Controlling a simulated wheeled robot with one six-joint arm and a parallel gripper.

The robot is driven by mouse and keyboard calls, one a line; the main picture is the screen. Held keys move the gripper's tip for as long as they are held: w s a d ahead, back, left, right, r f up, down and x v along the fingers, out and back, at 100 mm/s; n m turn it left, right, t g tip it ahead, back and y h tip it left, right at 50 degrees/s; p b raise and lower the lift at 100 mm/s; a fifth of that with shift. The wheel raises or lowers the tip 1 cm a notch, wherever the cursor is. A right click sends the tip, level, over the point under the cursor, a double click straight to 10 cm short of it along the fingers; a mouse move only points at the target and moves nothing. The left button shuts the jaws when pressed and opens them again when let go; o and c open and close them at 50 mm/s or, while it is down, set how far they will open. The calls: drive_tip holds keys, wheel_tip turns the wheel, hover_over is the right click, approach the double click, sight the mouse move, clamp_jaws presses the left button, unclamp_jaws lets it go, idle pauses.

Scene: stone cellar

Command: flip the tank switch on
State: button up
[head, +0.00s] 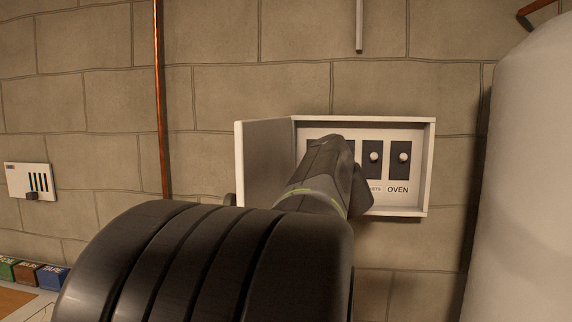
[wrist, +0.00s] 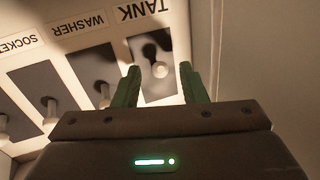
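The tank switch (wrist: 160,71) is a pale-knobbed lever on a dark plate beside the label TANK, which reads upside down in the wrist view. My gripper (wrist: 159,69) is open, its two green fingers apart, one on each side of the tank switch knob. I cannot tell whether they touch it or which way the lever is set. In the head view my gripper (head: 350,165) reaches into the white switch box (head: 431,170) and hides the tank switch there.
The box door (head: 266,165) stands open at the left. The washer switch (wrist: 103,90) and sockets switch (wrist: 49,106) are beside the tank switch; the oven switch (head: 403,157) is at the box's right. A large white cylinder (head: 525,180) stands right of the box.

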drive_tip(key=shift+w, duration=0.15)
clamp_jaws()
drive_tip(key=shift+r+p, duration=0.2)
drive_tip(key=shift+p, duration=0.25)
drive_tip(key=shift+w+r+m+g+p, duration=0.1)
drive_tip(key=shift+r+m+g+p, duration=0.3)
drive_tip(key=shift+g+p, duration=1.7)
drive_tip(key=shift+w+r+m+g+p, duration=0.15)
drive_tip(key=shift+r+g+p, duration=0.45)
drive_tip(key=shift+p, duration=2.95)
drive_tip(key=shift+s+r+m+g+p, duration=0.2)
drive_tip(key=shift+r+g+p, duration=0.75)
drive_tip(key=shift+p, duration=1.9)
drive_tip(key=shift+w+f+g, duration=0.15)
drive_tip(key=shift+f+g, duration=0.15)
drive_tip(key=shift+g, duration=0.25)
